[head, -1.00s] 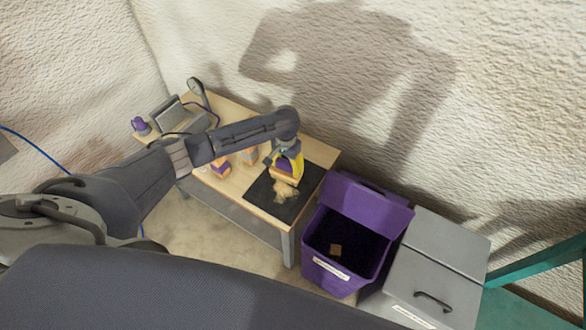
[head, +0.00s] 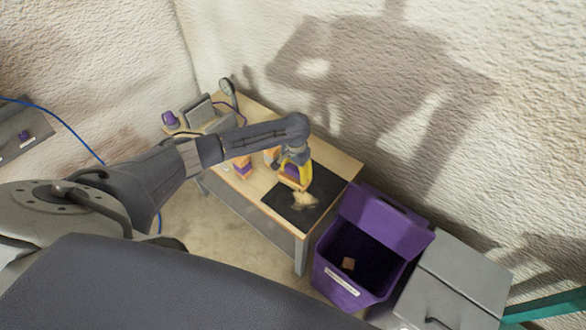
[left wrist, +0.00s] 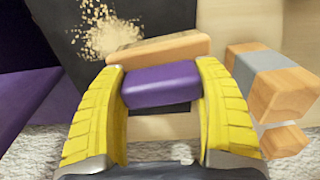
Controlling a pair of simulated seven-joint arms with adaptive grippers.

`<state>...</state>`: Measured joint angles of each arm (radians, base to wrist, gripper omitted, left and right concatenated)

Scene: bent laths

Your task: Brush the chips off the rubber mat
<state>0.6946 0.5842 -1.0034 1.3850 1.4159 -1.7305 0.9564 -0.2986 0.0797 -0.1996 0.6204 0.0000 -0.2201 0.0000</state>
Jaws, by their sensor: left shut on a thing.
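My left gripper (head: 296,172) has yellow fingers and is shut on the purple grip of a wooden brush (left wrist: 160,48). The grip also shows between the fingers in the left wrist view (left wrist: 162,86). The black rubber mat (head: 282,203) lies on the table's right part. A pale heap of chips (head: 305,201) lies on the mat, close to the brush; it also shows in the left wrist view (left wrist: 112,36). My right gripper is not in view.
Wooden blocks (head: 242,167) stand on the table (head: 259,182) left of the mat; a grey-banded one is close beside the gripper (left wrist: 260,72). A purple bin (head: 340,287) with a brown block inside stands beyond the table's right end, next to a grey lidded box (head: 460,270).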

